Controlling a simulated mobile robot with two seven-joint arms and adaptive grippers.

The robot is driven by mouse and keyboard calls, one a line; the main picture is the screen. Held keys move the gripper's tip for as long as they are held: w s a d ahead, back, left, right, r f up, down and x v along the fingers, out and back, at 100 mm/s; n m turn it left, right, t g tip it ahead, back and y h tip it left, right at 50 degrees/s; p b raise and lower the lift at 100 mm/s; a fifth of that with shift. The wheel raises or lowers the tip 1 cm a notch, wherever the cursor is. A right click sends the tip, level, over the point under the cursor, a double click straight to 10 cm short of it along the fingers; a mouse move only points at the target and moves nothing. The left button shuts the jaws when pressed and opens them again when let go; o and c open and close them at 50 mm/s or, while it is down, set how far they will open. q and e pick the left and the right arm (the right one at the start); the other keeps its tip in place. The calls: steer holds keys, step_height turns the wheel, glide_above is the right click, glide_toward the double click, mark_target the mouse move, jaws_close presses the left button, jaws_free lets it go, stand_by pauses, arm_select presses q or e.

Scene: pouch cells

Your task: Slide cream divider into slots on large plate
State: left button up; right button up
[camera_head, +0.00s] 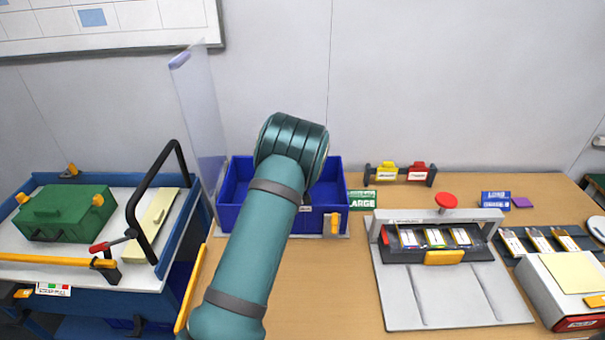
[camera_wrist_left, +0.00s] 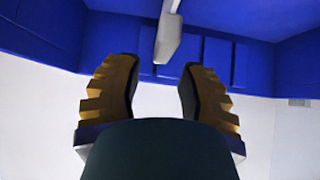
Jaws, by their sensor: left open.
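My left arm reaches up the middle of the head view, and its gripper is hidden behind its own wrist, over the blue bin (camera_head: 232,212). In the left wrist view my left gripper (camera_wrist_left: 158,68) is open, with blue bin walls (camera_wrist_left: 40,30) around it. A pale grey bar-like piece (camera_wrist_left: 168,40) hangs between and beyond the fingertips, apart from them; I cannot tell what it is. A cream panel (camera_head: 157,216) lies on the left bench. A grey plate (camera_head: 450,298) with two grooves lies on the right; I cannot tell whether it is the large plate.
A green LARGE sign (camera_head: 362,200) stands beside the bin. A clear upright sheet (camera_head: 200,115) and black hoop handle (camera_head: 140,205) rise at left, near a green box (camera_head: 65,215). A fixture with a red knob (camera_head: 446,201) stands at right. Bare wood (camera_head: 330,280) lies between.

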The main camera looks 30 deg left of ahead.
arm_select(q)
steer(key=v, duration=1.1)
steer(key=shift+r, duration=0.15)
